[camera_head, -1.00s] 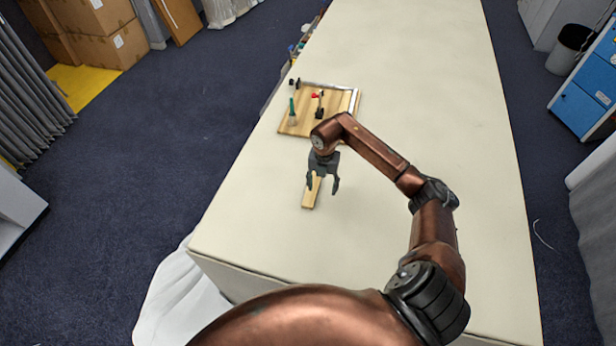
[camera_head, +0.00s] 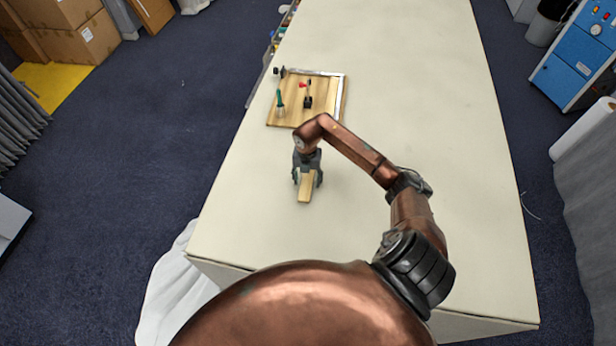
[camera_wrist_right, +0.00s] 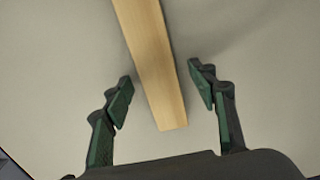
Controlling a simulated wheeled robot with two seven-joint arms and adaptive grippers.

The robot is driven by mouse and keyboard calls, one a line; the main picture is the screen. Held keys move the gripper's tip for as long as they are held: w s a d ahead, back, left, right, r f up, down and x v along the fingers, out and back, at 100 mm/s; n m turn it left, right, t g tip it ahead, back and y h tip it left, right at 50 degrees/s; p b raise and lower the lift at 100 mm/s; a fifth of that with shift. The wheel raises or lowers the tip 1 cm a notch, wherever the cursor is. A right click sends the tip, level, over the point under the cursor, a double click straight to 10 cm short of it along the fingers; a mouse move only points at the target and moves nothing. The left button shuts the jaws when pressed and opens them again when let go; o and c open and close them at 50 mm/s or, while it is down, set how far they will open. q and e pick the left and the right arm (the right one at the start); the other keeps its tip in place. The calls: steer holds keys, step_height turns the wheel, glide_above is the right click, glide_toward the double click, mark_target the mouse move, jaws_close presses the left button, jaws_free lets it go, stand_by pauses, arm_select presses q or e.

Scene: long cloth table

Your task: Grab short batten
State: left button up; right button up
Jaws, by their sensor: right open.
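The short batten (camera_head: 306,187) is a light wooden strip lying on the cream cloth table. My right gripper (camera_head: 308,180) is at the batten, with a finger on either side of it in the head view. In the right wrist view the batten (camera_wrist_right: 152,62) runs from the top edge down between the fingertips. The right gripper (camera_wrist_right: 160,88) is open there, with green pads and a visible gap on both sides of the wood. Whether the fingertips touch the table cannot be told. My left gripper is not in view.
A wooden board (camera_head: 327,111) with a metal edge lies beyond the gripper. On it are a green-handled tool (camera_head: 280,102) and a red and black tool (camera_head: 307,95). The long cloth table (camera_head: 415,75) is bare on the right and at the far end.

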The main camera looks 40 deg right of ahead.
steer(key=shift+w+f, duration=0.1)
steer(key=shift+f, duration=0.05)
steer(key=c, duration=1.3)
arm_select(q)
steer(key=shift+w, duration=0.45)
